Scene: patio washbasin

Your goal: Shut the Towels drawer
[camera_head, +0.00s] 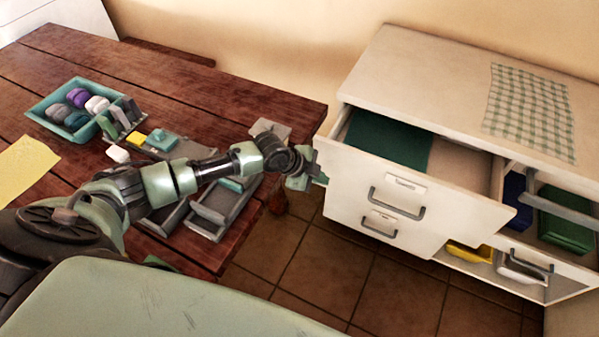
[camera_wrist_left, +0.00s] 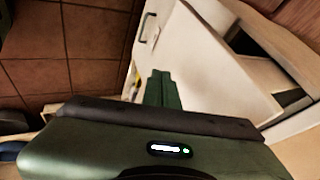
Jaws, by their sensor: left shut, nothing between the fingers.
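The Towels drawer (camera_head: 450,200) stands pulled out from the white cabinet, with its label and grey handle (camera_head: 397,205) on the front. A dark green cloth (camera_head: 388,138) lies inside at its left. My left gripper (camera_head: 316,173) is shut and empty at the left end of the drawer front; I cannot tell whether it touches it. In the left wrist view, the shut green fingers (camera_wrist_left: 162,90) point at a white panel (camera_wrist_left: 205,60), with a handle (camera_wrist_left: 148,28) at upper left. My right gripper is not in view.
Below is another drawer front (camera_head: 375,222) with a handle. An open drawer at right holds a green item (camera_head: 566,218). A checked cloth (camera_head: 530,110) lies on the cabinet top (camera_head: 430,75). The wooden table (camera_head: 190,85) holds a teal tray (camera_head: 45,103). Tiled floor lies between.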

